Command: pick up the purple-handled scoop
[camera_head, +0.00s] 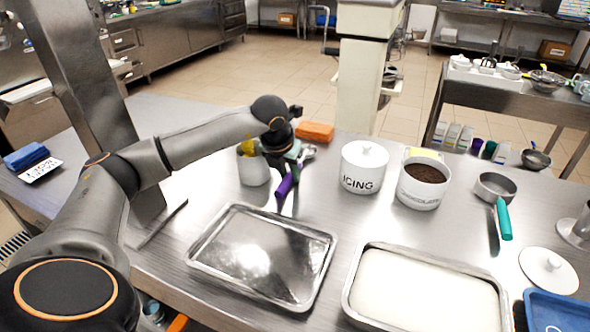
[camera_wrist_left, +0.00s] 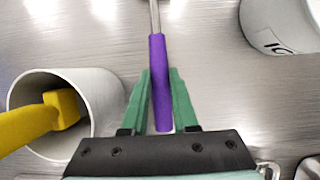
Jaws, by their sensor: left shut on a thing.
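The purple-handled scoop (camera_head: 286,186) is at the middle of the steel table in the head view, just behind the empty metal tray. Its purple handle (camera_wrist_left: 158,62) runs up the middle of the left wrist view, with a thin metal shaft beyond. The scoop's far end is out of that view. My left gripper (camera_head: 284,166) points down at the handle. Its green fingers (camera_wrist_left: 161,82) are shut on the handle, one on each side. I cannot tell whether the scoop is clear of the table. My right gripper is not in view.
A white cup (camera_head: 253,170) with a yellow-handled tool stands close left of the gripper. The white icing jar (camera_head: 363,170) and chocolate container (camera_head: 422,186) stand to the right. The metal tray (camera_head: 325,264) lies in front. An orange block (camera_head: 315,131) lies behind.

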